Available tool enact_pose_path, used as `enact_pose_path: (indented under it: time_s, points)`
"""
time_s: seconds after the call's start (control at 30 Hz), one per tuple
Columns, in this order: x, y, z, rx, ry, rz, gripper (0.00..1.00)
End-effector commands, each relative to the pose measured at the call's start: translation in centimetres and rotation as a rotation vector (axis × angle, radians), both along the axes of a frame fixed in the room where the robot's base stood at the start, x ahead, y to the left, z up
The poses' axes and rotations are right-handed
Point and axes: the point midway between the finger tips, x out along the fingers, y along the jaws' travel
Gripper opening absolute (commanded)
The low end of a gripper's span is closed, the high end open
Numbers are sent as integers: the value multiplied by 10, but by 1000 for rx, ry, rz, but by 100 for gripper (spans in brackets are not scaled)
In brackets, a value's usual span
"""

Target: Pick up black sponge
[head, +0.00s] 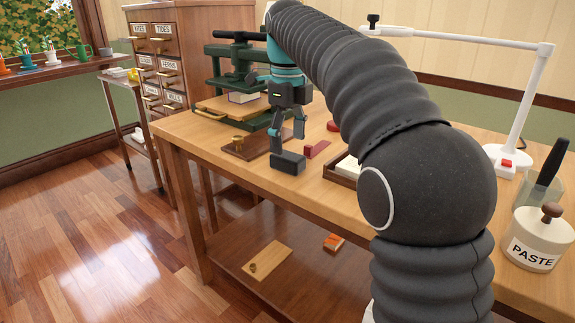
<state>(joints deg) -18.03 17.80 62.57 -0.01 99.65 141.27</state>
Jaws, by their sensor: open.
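A dark grey-black block (287,164), which looks like the black sponge, is near the front edge of the wooden worktable. My gripper (287,148) points down directly over the block, with its fingers open. The left fingertip is close to the block's top, and I cannot tell whether it touches. The arm and fingers hide part of the tabletop around it.
A green press (228,75) with a wooden board stands behind left. A brown board with a brass knob (238,142), a red piece (318,149) and a tray (343,172) are close by. A paste pot (536,240) and white lamp (505,158) stand right.

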Motion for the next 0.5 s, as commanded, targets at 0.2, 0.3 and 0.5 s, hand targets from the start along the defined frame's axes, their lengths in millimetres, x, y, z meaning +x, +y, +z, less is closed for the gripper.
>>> enact_pose_path:
  time_s: [0.2, 0.3, 0.5]
  points:
    - [6, 1, -28, 0, 1, 0, 76]
    - [6, 1, -41, 0, 1, 0, 76]
    - [7, 1, -51, 0, -1, 0, 76]
